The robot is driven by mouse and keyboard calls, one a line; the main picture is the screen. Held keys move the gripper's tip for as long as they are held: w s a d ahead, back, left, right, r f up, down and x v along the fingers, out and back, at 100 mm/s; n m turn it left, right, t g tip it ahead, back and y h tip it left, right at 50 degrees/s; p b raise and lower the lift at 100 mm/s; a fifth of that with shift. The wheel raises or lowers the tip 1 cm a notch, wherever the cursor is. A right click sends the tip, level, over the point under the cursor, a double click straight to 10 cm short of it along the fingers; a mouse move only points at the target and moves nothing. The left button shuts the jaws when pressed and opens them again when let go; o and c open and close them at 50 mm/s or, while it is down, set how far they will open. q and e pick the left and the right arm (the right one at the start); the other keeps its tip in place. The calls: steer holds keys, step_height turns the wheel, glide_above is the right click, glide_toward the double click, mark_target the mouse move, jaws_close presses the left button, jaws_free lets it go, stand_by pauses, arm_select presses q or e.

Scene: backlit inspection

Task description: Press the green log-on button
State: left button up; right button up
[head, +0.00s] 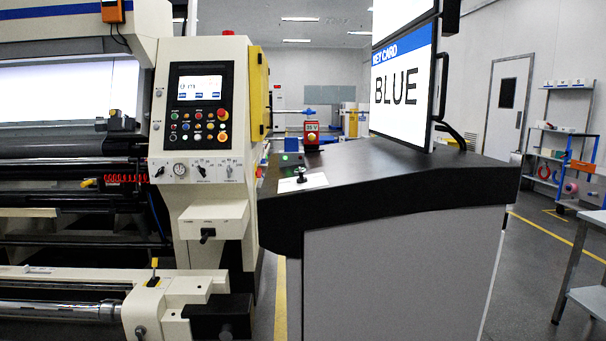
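A small green spot (288,157), perhaps the log-on button, shows on a dark box at the left end of the dark console desk (420,182). It is too small to tell whether it is a button or a lamp. A control panel (200,105) on the cream machine to the left also carries several small coloured buttons, some green, below a lit screen. Neither of my grippers is in the head view.
A white plate (302,183) with a black knob lies on the desk's left part. A red box (311,134) stands behind it. A large screen (402,75) reading "KEY CARD BLUE" rises above the desk. Floor (540,265) is open right of the console, before a table (590,250).

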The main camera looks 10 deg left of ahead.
arm_select(q)
steer(key=shift+s, duration=0.2)
steer(key=shift+s+a+f, duration=0.1)
steer(key=shift+s+f, duration=0.05)
steer(key=shift+s, duration=0.1)
steer(key=shift+w, duration=0.25)
jaws_close()
steer(key=shift+w, duration=0.15)
steer(key=shift+w, duration=0.1)
steer(key=shift+s, duration=0.45)
steer(key=shift+w, duration=0.15)
